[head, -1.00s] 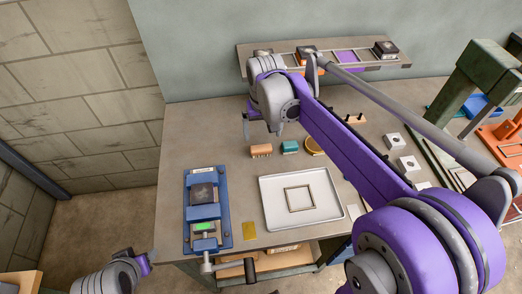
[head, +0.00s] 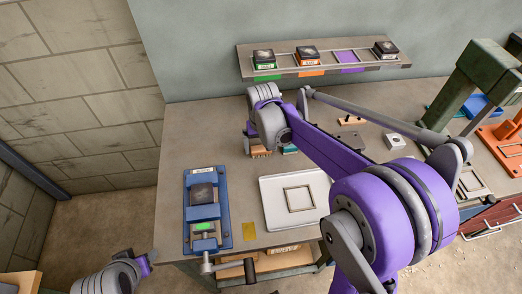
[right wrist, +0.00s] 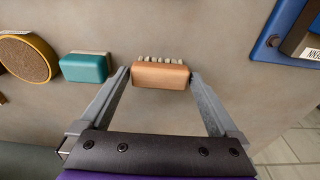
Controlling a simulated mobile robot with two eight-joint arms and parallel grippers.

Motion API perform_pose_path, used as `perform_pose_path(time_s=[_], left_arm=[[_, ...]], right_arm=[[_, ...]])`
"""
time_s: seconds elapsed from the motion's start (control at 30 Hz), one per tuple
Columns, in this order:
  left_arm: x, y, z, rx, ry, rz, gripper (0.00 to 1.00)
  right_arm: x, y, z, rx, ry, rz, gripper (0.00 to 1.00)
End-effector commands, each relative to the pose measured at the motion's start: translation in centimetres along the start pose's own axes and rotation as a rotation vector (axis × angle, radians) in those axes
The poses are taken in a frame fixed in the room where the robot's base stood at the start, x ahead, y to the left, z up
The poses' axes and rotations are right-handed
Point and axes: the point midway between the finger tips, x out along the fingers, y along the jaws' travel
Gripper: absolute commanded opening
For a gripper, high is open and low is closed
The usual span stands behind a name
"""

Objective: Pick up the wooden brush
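The wooden brush (right wrist: 161,75) is an orange-brown block with a row of pale bristles along its far edge in the right wrist view. In the head view the brush (head: 260,153) is partly hidden by my right gripper. My right gripper (right wrist: 160,77) is open, with one finger at each end of the brush. The gaps look very slim, and I cannot tell whether either finger touches it. My left arm shows at the lower left of the head view; its fingers cannot be made out.
A teal block (right wrist: 84,68) lies left of the brush, and a round tan-faced item (right wrist: 27,58) lies beyond it. A blue fixture (right wrist: 285,35) is to the right. A white tray (head: 270,216) is in front. A shelf (head: 327,66) with stamp-like blocks hangs behind.

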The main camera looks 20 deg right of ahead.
Motion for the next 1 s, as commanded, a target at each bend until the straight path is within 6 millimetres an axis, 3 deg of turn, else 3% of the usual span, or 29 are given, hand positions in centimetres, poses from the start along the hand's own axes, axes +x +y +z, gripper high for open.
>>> perform_pose_path(time_s=[0.03, 0.4, 0.67, 1.0], left_arm=[[0.0, 0.0, 0.0, 0.000, 0.000, 0.000, 0.50], [0.0, 0.0, 0.0, 0.000, 0.000, 0.000, 0.50], [-0.1, 0.0, -0.1, 0.000, 0.001, 0.000, 0.50], [-0.4, 0.0, -0.5, 0.000, 0.004, 0.000, 0.50]], right_arm=[[0.0, 0.0, 0.0, 0.000, 0.000, 0.000, 0.86], [0.0, 0.0, 0.0, 0.000, 0.000, 0.000, 0.22], [-0.9, 0.0, -0.1, 0.000, 0.000, 0.000, 0.22], [-7.4, 0.0, -0.9, 0.000, 0.000, 0.000, 0.22]])
